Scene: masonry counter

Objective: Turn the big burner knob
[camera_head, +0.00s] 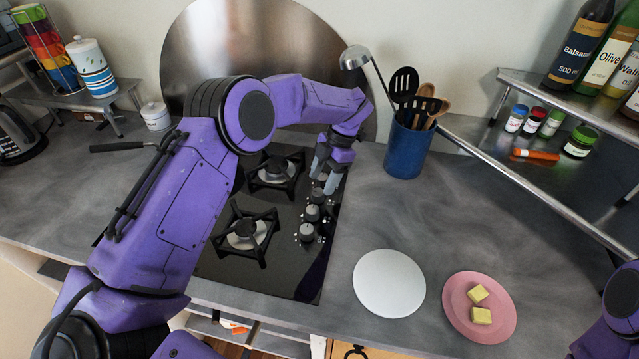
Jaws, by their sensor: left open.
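The black glass hob (285,278) has a column of dark knobs along its right side. The nearest knob (306,232), a second knob (312,213) and a third knob (317,196) show clearly. The far end of the column is partly hidden by my left gripper (326,174). That gripper points down over the far knobs with its grey fingers apart. I cannot tell whether the fingers touch a knob or which knob belongs to the big burner. The near burner (246,234) and the far burner (273,171) carry black grates. My right gripper is out of view.
A blue utensil pot (408,150) stands to the right of the hob. A white plate (389,283) and a pink plate (462,322) with two yellow pieces lie in front. A metal shelf (530,165) holds jars and bottles. The counter between pot and plates is clear.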

